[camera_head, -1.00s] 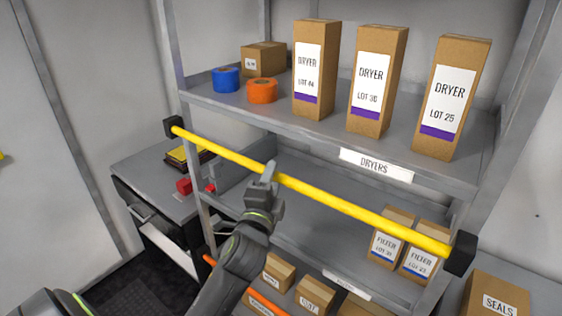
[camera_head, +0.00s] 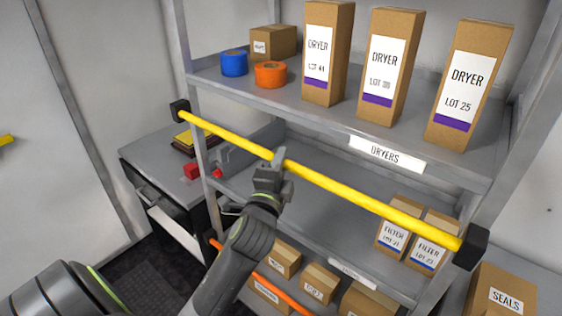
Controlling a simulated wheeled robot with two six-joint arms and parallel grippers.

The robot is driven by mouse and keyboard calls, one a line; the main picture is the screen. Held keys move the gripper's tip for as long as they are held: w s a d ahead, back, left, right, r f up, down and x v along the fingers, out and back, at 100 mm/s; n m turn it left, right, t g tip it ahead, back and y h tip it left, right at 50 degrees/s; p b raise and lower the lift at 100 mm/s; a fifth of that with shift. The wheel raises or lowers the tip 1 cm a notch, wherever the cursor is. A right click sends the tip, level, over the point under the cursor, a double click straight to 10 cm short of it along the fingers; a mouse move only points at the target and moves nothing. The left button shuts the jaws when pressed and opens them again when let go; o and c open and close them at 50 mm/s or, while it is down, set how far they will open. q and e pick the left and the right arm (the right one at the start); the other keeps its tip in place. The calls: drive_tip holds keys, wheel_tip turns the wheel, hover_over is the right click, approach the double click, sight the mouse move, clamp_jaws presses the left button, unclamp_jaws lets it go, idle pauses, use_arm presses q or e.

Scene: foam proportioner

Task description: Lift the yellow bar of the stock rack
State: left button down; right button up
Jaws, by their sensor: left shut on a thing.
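The yellow bar (camera_head: 345,190) runs across the front of the stock rack (camera_head: 330,122), between a black bracket (camera_head: 180,109) at the left post and another black bracket (camera_head: 471,248) at the right. It lies in front of the middle of the rack, below the dryer shelf's edge. My left gripper (camera_head: 278,160) is shut on the bar, left of its middle. The fingers partly hide the bar there. My right gripper is not in view.
Tall dryer boxes (camera_head: 390,65), a blue roll (camera_head: 234,63) and an orange roll (camera_head: 270,74) stand on the upper shelf. Filter boxes (camera_head: 397,228) stand behind the bar's right part. A drawer cabinet (camera_head: 165,200) is at the left. A seals box (camera_head: 500,294) is at lower right.

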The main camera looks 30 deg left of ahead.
use_arm(q)
drive_tip(key=shift+r, duration=0.1)
wheel_tip(320, 180, up, 5)
drive_tip(key=p, duration=0.5)
drive_tip(key=c, duration=1.3)
unclamp_jaws()
drive_tip(key=shift+o, duration=0.2)
